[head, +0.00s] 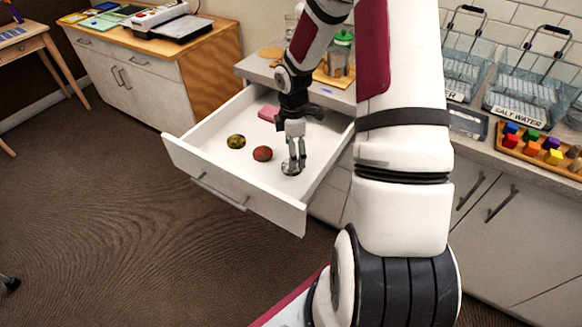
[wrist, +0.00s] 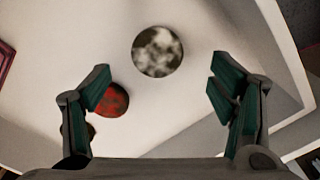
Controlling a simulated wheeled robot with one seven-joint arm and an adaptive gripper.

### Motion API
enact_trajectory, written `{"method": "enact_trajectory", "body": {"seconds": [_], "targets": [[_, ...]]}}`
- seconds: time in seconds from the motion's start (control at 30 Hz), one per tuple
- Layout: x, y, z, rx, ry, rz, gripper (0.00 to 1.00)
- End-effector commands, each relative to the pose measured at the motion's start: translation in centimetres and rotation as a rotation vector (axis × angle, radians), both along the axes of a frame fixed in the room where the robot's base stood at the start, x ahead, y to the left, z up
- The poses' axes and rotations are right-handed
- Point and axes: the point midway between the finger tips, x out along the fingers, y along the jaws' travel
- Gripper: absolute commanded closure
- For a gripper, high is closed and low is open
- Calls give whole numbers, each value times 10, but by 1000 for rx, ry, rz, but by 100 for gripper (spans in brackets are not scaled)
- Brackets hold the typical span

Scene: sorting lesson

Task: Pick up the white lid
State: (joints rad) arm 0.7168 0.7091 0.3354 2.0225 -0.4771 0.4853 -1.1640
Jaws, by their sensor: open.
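The lid is probably the round, mottled white-and-grey disc (wrist: 157,52), lying on the pale drawer floor. In the head view a greyish round thing (head: 290,168), partly covered by my fingers, seems to be the same disc. My gripper (head: 296,163) is over the open drawer, fingers pointing down. In the wrist view my gripper (wrist: 160,90) is open and empty, its fingers wide apart. The disc shows beyond the fingertips, roughly midway between them. I cannot tell the exact height gap.
The white drawer (head: 240,203) is pulled out, with walls all round. A red mottled round thing (head: 262,153) lies left of my gripper, partly behind the left finger in the wrist view.

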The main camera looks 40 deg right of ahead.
Motion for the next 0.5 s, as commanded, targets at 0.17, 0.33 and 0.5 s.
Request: {"method": "enact_trajectory", "body": {"seconds": [0.17, 0.33, 0.5], "targets": [[2, 1, -18, 1, 2, 0, 22], [4, 1, -42, 2, 4, -1, 22], [4, 1, -53, 0, 1, -1, 22]]}}
